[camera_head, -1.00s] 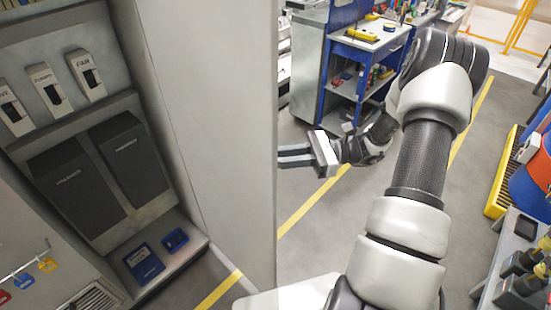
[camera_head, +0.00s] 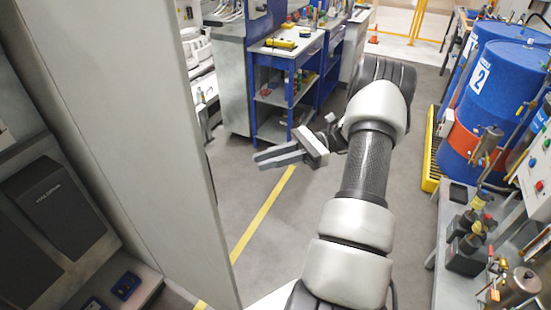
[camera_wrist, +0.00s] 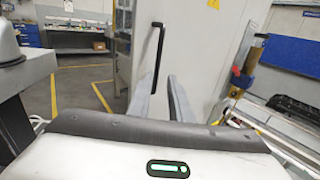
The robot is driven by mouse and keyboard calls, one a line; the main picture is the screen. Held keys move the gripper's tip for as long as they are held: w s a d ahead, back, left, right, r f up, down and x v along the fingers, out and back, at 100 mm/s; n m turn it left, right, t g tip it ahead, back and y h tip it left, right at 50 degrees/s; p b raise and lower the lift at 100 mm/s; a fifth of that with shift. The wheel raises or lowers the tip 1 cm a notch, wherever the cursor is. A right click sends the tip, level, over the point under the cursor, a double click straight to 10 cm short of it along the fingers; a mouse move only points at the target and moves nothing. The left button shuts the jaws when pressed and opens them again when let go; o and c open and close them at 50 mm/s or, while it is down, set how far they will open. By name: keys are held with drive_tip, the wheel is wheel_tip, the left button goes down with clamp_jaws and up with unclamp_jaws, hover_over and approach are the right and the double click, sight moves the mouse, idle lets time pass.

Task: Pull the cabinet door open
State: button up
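A tall light-grey panel (camera_head: 120,130) fills the left of the head view, with shelves seen past its left side; I cannot tell for sure whether it is the cabinet door. In the wrist view a pale grey door (camera_wrist: 200,55) faces me, with a black vertical bar handle (camera_wrist: 155,58) near its left edge. In the head view my gripper (camera_head: 257,158) is right of the panel's edge, with a visible gap.
A blue workbench (camera_head: 290,65) stands behind my gripper. Blue drums (camera_head: 495,90) stand at the right, and a grey bench (camera_head: 455,285) with bottles is at the near right.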

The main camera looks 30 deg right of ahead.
drive_tip(key=shift+s+d, duration=0.1)
drive_tip(key=shift+d, duration=1)
